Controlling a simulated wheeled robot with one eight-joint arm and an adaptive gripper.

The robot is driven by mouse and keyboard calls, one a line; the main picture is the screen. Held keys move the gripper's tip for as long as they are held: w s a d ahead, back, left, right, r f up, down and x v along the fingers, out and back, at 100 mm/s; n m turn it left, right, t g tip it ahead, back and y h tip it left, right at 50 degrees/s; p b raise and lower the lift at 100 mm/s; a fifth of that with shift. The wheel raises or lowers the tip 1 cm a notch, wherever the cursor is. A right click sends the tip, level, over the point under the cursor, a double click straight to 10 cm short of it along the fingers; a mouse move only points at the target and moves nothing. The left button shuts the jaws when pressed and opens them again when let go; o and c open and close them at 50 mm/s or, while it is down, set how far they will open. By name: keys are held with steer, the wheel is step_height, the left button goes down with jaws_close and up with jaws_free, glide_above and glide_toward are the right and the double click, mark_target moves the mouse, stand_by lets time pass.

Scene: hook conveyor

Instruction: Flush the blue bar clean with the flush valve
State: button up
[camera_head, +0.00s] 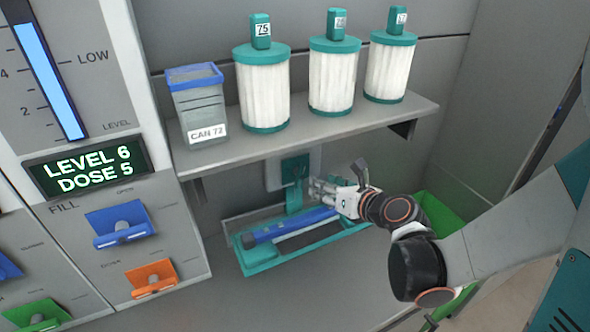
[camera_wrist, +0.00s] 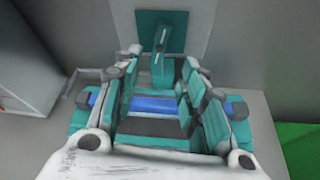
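The blue bar (camera_head: 290,224) lies nearly level in a teal cradle (camera_head: 262,262) beneath the shelf. In the wrist view the blue bar (camera_wrist: 153,104) crosses below and between my fingers. My gripper (camera_head: 322,191) is at the bar's right part, in front of the back wall. It also shows in the wrist view (camera_wrist: 161,72), with its fingers apart and nothing seen clamped. A teal lever (camera_wrist: 162,55) on a grey wall plate stands just beyond the fingertips; it also shows in the head view (camera_head: 294,170). I read no flush label on any valve.
A shelf (camera_head: 310,128) above my gripper carries three white filters (camera_head: 332,80) and a can marked CAN 72 (camera_head: 200,108). The left panel has a blue FILL lever (camera_head: 122,226), an orange lever (camera_head: 152,278) and a green lever (camera_head: 38,314). A green bin (camera_head: 440,216) is right.

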mark_target(302, 176)
steer(key=b+x, duration=0.3)
steer(key=x, duration=0.9)
steer(key=shift+w+a, duration=0.2)
steer(key=shift+w, duration=0.1)
jaws_close()
